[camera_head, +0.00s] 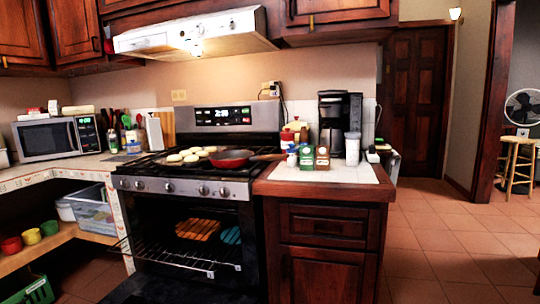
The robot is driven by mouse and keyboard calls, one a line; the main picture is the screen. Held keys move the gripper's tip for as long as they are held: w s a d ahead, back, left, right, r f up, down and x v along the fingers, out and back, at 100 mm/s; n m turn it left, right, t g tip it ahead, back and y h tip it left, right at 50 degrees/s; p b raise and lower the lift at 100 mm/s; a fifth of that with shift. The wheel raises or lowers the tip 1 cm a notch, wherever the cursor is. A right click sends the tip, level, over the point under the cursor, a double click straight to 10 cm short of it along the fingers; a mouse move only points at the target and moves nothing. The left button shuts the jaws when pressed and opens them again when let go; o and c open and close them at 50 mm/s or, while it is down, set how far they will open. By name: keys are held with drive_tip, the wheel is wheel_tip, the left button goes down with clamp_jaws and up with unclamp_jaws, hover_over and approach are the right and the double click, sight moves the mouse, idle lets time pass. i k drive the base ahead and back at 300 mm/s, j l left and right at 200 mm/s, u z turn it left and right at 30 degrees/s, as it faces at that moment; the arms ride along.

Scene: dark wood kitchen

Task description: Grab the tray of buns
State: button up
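Several pale round buns (190,154) lie on the left part of the stovetop, at the middle of the view. They seem to rest on a dark, flat tray, but its edge is hard to tell from the black burner grates. A red frying pan (231,158) sits just right of the buns, its handle pointing right. My gripper is not in view.
The stove's oven (190,225) is open, with a rack (175,255) partly out and orange and blue items inside. A coffee maker (340,118) and jars stand on the right counter. A microwave (50,138) stands left.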

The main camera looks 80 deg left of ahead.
sight(191, 157)
drive_tip(key=i+u, duration=0.3)
drive_tip(key=i+l+u, duration=0.35)
drive_tip(key=i, duration=0.2)
drive_tip(key=i+j+u, duration=0.15)
drive_tip(key=u, duration=0.3)
drive_tip(key=i+u, duration=0.45)
drive_tip(key=i+j+u, duration=0.1)
drive_tip(key=u, duration=0.35)
drive_tip(key=i+l+u, duration=0.15)
drive_tip(key=i+u, duration=0.15)
drive_tip(key=u, duration=0.15)
drive_tip(key=i+u, duration=0.8)
drive_tip(key=u, duration=0.2)
drive_tip(key=i+l+u, duration=0.25)
drive_tip(key=u, duration=0.25)
drive_tip(key=i, duration=0.1)
